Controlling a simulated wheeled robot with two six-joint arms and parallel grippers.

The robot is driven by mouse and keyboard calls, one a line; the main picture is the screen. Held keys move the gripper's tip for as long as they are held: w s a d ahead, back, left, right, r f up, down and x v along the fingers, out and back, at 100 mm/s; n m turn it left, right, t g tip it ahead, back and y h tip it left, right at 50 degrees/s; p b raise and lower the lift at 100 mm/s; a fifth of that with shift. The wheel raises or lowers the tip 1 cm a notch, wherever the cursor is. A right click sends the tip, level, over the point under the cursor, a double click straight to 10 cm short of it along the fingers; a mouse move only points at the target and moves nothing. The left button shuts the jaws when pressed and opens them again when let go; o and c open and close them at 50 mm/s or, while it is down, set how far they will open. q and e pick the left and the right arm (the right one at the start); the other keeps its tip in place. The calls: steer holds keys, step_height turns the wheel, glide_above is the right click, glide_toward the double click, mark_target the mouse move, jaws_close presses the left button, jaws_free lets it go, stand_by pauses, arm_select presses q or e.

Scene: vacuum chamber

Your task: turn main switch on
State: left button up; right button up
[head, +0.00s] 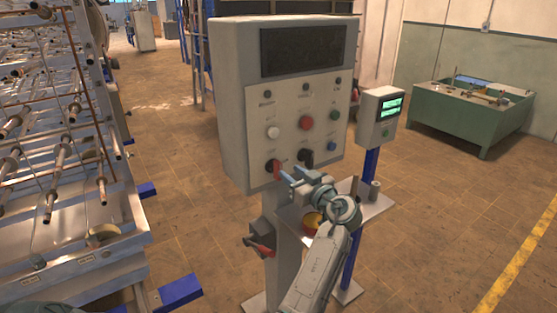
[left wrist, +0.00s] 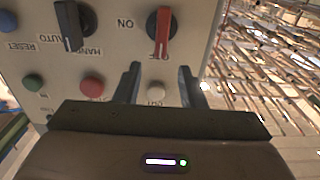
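A grey control box (head: 226,100) on a pedestal carries a red rotary switch (head: 276,168) at the lower left of its front. In the left wrist view, where the panel is upside down, the red switch (left wrist: 163,32) has its handle lengthwise in the picture, beside the word "ON". My left gripper (head: 291,175) is close in front of the panel by this switch. In the left wrist view its two fingers (left wrist: 159,70) are apart, with nothing held between them. The red handle lines up with the gap between them; I cannot tell whether they touch it. My right gripper is not in view.
A black hand/auto selector (left wrist: 69,26) sits beside the red switch. Several push buttons are nearby, including a red one (head: 306,123). A red-handled lever (head: 260,247) is on the pedestal below. A small display box (head: 381,117) stands to the right, a rod-filled rack (head: 70,265) to the left.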

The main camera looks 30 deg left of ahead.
mark_target(281, 165)
arm_select(q)
steer(key=p+x, duration=0.2)
steer(key=x, duration=0.4)
steer(key=shift+a+r+p, duration=0.1)
steer(key=shift+r+p, duration=0.05)
steer(key=shift+p, duration=0.15)
steer(key=shift+w+a, duration=0.3)
steer(key=shift+a, duration=0.3)
steer(key=shift+c, duration=0.7)
jaws_close()
